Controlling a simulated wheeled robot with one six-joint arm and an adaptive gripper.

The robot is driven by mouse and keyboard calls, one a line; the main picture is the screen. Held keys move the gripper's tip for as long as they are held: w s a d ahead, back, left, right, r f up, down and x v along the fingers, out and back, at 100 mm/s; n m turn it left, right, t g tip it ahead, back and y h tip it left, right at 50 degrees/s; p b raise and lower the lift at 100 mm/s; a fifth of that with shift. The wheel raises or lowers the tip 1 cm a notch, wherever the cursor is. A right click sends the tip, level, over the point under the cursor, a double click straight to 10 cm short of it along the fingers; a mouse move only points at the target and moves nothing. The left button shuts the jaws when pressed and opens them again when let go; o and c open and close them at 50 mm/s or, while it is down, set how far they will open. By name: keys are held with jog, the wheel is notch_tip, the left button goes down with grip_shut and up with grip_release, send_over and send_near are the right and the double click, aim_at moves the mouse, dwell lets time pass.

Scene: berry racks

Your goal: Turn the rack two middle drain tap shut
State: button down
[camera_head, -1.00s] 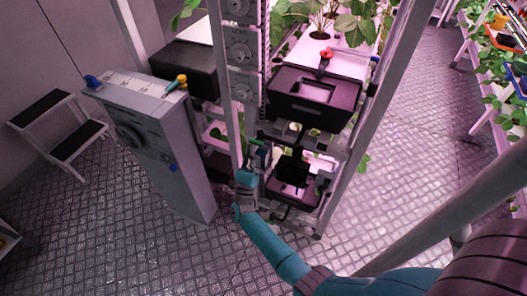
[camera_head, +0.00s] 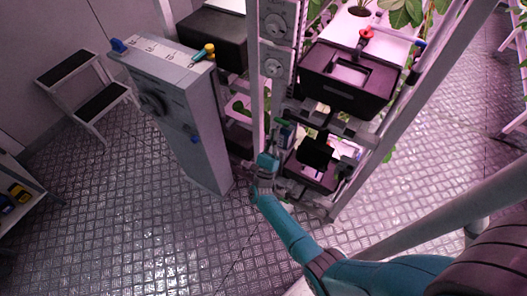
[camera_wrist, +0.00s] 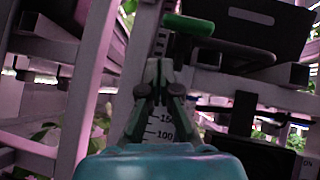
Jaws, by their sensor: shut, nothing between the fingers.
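My gripper (camera_wrist: 160,64) is shut and empty in the wrist view, with its fingertips close together. A green handle (camera_wrist: 188,25) lies just above and to the right of the fingertips, below a dark tray (camera_wrist: 262,24). It looks like a tap lever; whether the fingertips touch it I cannot tell. In the head view my gripper (camera_head: 286,135) is at the lower part of the rack, beside its upright post. The tap is too small and too covered there to read its position.
A black tank (camera_head: 350,78) with a red knob (camera_head: 366,34) sits higher on the rack. A grey cabinet (camera_head: 180,115) stands left of the rack. The rack's metal post (camera_wrist: 92,90) stands left of my gripper. A step stool (camera_head: 85,90) is at far left; the floor in front is clear.

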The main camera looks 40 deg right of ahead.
jog(key=w+v, duration=0.1)
jog(key=v, duration=0.9)
jog(key=shift+w+a+f, duration=0.25)
jog(key=shift+f, duration=0.2)
jog(key=shift+s, duration=0.1)
jog(key=s+a+r+n+t+y, duration=0.1)
jog(key=s+a+n+t+y, duration=0.25)
jog(key=s+n+y, duration=0.75)
jog(key=s+a+n+t+y, duration=0.3)
jog(key=s+a+n+y, duration=0.25)
jog(key=s+n, duration=0.6)
jog(key=s+a+r+n+g+y, duration=0.2)
jog(key=s+r+n, duration=0.4)
jog(key=r+n, duration=0.3)
jog(key=s+a+r+n+g+y, duration=0.2)
jog(key=s+r+n+g+y, duration=0.2)
jog(key=r+n, duration=0.5)
jog(key=s+n, duration=0.2)
jog(key=n, duration=0.1)
jog(key=shift+s+a, duration=0.3)
